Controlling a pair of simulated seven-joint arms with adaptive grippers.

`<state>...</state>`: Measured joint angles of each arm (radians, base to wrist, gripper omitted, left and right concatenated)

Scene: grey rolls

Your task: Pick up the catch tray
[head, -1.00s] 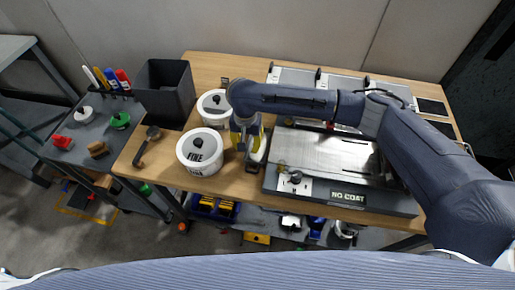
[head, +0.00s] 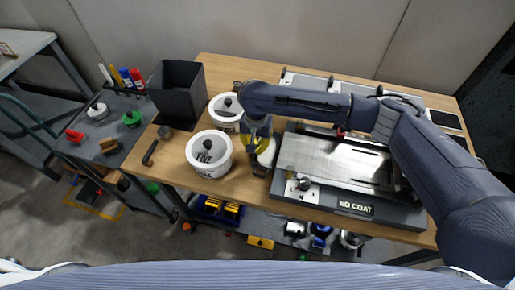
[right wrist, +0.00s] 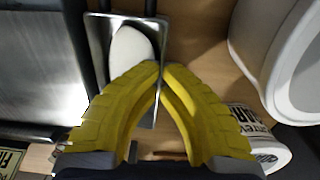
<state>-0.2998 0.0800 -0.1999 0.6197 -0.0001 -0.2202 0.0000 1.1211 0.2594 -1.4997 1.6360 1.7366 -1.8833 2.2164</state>
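The catch tray (right wrist: 101,36) is a small shiny metal tray with a white mound in it. In the right wrist view it lies beside the steel-topped machine. It shows partly in the head view (head: 260,171), between the machine and the white jars, half hidden by my right gripper. My right gripper (right wrist: 161,72) has yellow fingers closed together over the tray's right wall, one on the inner side and one on the outer. In the head view the right gripper (head: 261,146) points down at the tray. I cannot tell whether the tray is off the table. My left gripper is not in view.
A roller machine (head: 335,160) marked NO COAT stands right of the tray. A lidded white jar (head: 209,164) stands close on the left, another (head: 222,116) behind it. A dark bin (head: 178,92) stands at the back left. A side cart (head: 112,132) holds markers and small items.

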